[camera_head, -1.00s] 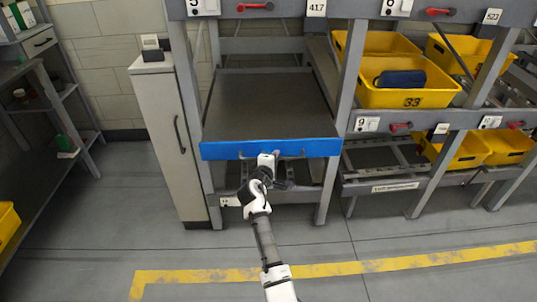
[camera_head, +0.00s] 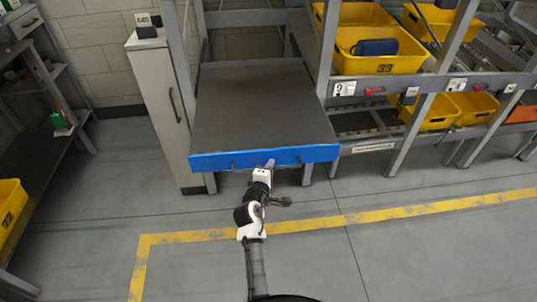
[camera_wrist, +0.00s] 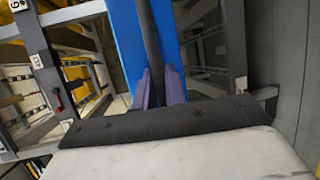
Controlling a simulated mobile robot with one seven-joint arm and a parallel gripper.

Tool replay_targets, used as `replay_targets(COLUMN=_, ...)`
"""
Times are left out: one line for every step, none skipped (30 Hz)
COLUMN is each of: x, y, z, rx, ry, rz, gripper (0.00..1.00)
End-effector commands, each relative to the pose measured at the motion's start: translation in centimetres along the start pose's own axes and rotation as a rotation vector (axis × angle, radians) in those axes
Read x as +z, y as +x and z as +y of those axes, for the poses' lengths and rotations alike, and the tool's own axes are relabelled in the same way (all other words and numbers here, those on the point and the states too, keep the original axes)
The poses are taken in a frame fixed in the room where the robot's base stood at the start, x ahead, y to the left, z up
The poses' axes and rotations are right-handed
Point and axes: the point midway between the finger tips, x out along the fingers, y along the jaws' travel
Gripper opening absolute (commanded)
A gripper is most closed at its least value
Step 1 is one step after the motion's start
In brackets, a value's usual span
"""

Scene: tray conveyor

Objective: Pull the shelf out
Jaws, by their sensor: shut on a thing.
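The shelf is a flat grey board (camera_head: 262,105) with a blue front edge (camera_head: 225,161), in the middle of the head view. It sticks out in front of the rack's uprights. My gripper (camera_head: 270,164) is at the middle of the blue edge. In the wrist view, the two purple fingers of my gripper (camera_wrist: 160,88) are closed on a dark bar, the shelf handle (camera_wrist: 149,38), that runs along the blue front (camera_wrist: 124,42). The exact contact at the fingertips is small in the head view.
A tall grey cabinet (camera_head: 158,110) stands just left of the shelf. To the right, the rack holds yellow bins (camera_head: 382,65). The floor in front is clear, with a yellow line (camera_head: 400,214). A dark workbench and a yellow bin (camera_head: 10,212) are at the far left.

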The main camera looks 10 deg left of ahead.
Motion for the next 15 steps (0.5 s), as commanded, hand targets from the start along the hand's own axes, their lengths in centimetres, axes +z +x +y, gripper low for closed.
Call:
replay_targets(x=0.1, y=-0.8, z=0.0, rx=-0.001, ry=0.001, rz=0.003, gripper=0.0)
replay_targets(x=0.2, y=-1.0, z=-0.1, rx=-0.001, ry=0.001, rz=0.003, gripper=0.0)
replay_targets(x=0.4, y=-1.4, z=-0.2, rx=-0.001, ry=0.0, rz=0.003, gripper=0.0)
replay_targets(x=0.5, y=-1.6, z=-0.2, rx=-0.001, ry=0.0, rz=0.003, gripper=0.0)
replay_targets(x=0.6, y=-1.8, z=-0.2, rx=0.0, ry=0.0, rz=0.003, gripper=0.0)
replay_targets(x=0.6, y=-2.0, z=-0.3, rx=0.001, ry=0.0, rz=0.003, gripper=0.0)
replay_targets(x=0.7, y=-2.1, z=-0.3, rx=0.001, ry=0.0, rz=0.003, gripper=0.0)
replay_targets(x=0.7, y=-2.2, z=-0.4, rx=0.001, ry=0.0, rz=0.003, gripper=0.0)
replay_targets(x=0.8, y=-2.3, z=-0.4, rx=0.001, ry=0.0, rz=0.003, gripper=0.0)
replay_targets(x=0.8, y=-2.3, z=-0.4, rx=0.002, ry=0.0, rz=0.003, gripper=0.0)
replay_targets(x=0.8, y=-2.4, z=-0.5, rx=0.002, ry=0.0, rz=0.004, gripper=0.0)
replay_targets(x=0.8, y=-2.4, z=-0.5, rx=0.002, ry=0.0, rz=0.004, gripper=0.0)
replay_targets(x=0.8, y=-2.4, z=-0.5, rx=0.002, ry=0.0, rz=0.004, gripper=0.0)
replay_targets(x=0.8, y=-2.4, z=-0.5, rx=0.002, ry=0.0, rz=0.004, gripper=0.0)
replay_targets(x=0.8, y=-2.4, z=-0.5, rx=0.002, ry=0.0, rz=0.004, gripper=0.0)
